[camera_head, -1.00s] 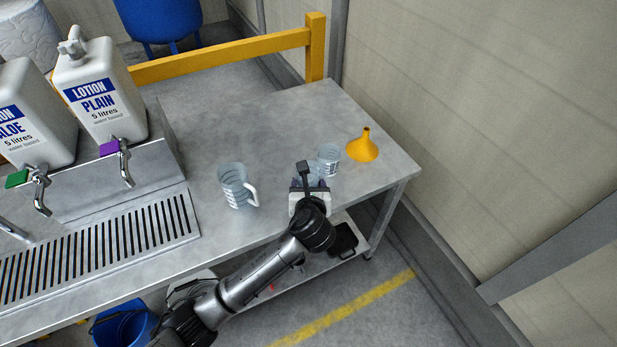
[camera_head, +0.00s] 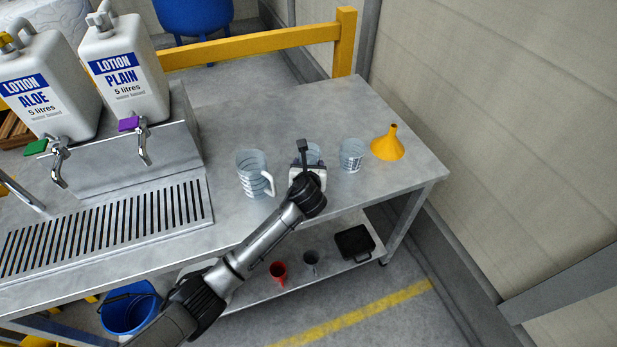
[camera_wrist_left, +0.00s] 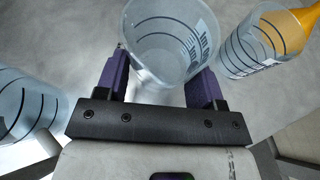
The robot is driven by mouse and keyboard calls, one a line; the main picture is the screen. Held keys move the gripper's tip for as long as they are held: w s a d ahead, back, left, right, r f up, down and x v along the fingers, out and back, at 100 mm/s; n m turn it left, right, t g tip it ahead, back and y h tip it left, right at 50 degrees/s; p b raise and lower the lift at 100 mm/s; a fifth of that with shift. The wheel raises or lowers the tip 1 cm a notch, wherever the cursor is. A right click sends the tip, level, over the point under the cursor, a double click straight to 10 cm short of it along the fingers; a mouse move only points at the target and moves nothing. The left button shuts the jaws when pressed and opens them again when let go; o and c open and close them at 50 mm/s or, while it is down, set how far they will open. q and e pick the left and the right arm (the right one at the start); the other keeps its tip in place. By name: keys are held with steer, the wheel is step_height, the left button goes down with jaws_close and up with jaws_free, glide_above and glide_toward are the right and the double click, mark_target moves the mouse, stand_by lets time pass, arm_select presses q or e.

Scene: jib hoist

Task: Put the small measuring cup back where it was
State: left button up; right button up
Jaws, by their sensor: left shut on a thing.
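My left gripper (camera_head: 305,166) is shut on a clear measuring cup (camera_head: 314,152) with dark marks, which is partly hidden behind the gripper in the head view. In the left wrist view the cup (camera_wrist_left: 165,45) is upright between the two purple fingers (camera_wrist_left: 160,85). I cannot tell whether its base touches the table. A second clear cup (camera_head: 352,155) stands just to the right, apart from it. A larger clear jug with a white handle (camera_head: 252,172) stands to the left. My right gripper is not in view.
An orange funnel (camera_head: 388,144) stands right of the cups on the grey metal table (camera_head: 300,108). The drip grille (camera_head: 110,226) and lotion containers (camera_head: 124,72) are at the left. The table behind the cups is clear.

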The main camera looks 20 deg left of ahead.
arm_select(q)
step_height(320, 180, down, 4)
steer(key=shift+b, duration=1)
steer(key=shift+f, duration=0.2)
steer(key=o, duration=1)
steer(key=shift+c, duration=0.2)
